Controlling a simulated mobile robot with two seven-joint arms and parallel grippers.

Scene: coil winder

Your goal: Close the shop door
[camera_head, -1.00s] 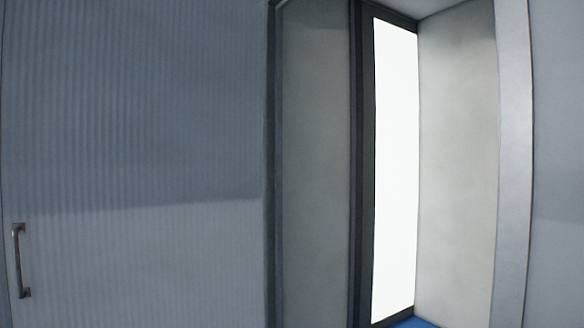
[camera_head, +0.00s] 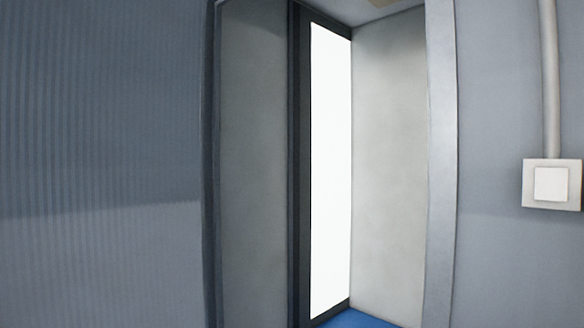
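The shop door (camera_head: 100,150) is a grey-blue ribbed panel filling the left of the head view. Its right edge is a dark upright strip (camera_head: 211,170). Right of that edge is a doorway opening through which a grey wall shows, so the door stands at least partly open. The door's handle is out of view on the left. Neither of my grippers is in view.
A light door frame post (camera_head: 441,160) bounds the opening on the right. Beyond it is a grey wall with a white switch (camera_head: 551,184) and a conduit. Through the opening are a bright glazed panel (camera_head: 330,170) and blue floor (camera_head: 357,319).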

